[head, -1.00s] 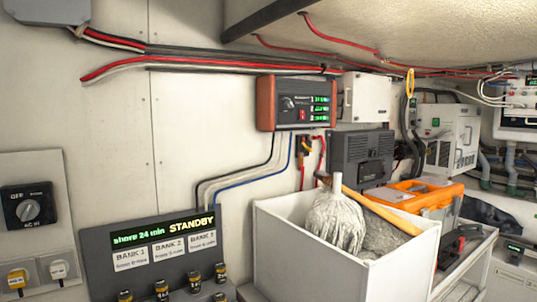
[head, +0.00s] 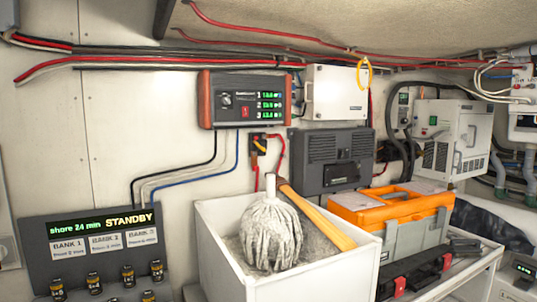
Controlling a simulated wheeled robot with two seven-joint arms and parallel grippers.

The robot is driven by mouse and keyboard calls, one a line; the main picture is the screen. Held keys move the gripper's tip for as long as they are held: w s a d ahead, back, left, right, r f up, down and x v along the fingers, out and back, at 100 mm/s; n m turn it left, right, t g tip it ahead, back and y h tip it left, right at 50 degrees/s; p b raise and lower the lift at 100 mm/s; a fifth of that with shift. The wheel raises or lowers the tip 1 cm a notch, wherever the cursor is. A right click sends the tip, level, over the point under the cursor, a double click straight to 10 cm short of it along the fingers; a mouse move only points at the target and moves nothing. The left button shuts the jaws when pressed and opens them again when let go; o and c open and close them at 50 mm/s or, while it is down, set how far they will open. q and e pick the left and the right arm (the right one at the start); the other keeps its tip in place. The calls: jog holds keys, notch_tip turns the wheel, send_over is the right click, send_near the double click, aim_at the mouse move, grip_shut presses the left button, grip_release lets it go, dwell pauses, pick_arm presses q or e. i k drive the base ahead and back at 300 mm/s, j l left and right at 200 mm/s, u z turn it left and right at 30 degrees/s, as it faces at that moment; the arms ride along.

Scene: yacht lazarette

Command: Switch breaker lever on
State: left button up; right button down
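A small black breaker (head: 257,143) with an orange-yellow lever (head: 260,147) is on the wall below the red-ended charger panel. A red cable runs down from it. The lever appears to slant, but it is too small to tell whether it is on or off. The white bin with the mop stands below and in front of it. Neither of my grippers is in view.
A white bin (head: 215,262) holds a mop head (head: 270,235) and a wooden handle. An orange-lidded toolbox (head: 395,205) stands to its right. The charger panel (head: 245,99) shows green readouts; a bank panel (head: 95,255) reads STANDBY. Cables line the wall.

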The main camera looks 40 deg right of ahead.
aim_at(263, 149)
jog(key=k+l, duration=0.15)
jog(key=l, duration=0.2)
jog(key=k+l, duration=0.2)
jog(key=l, duration=0.15)
jog(key=k+l, duration=0.15)
jog(key=l, duration=0.25)
jog(key=u, duration=0.05)
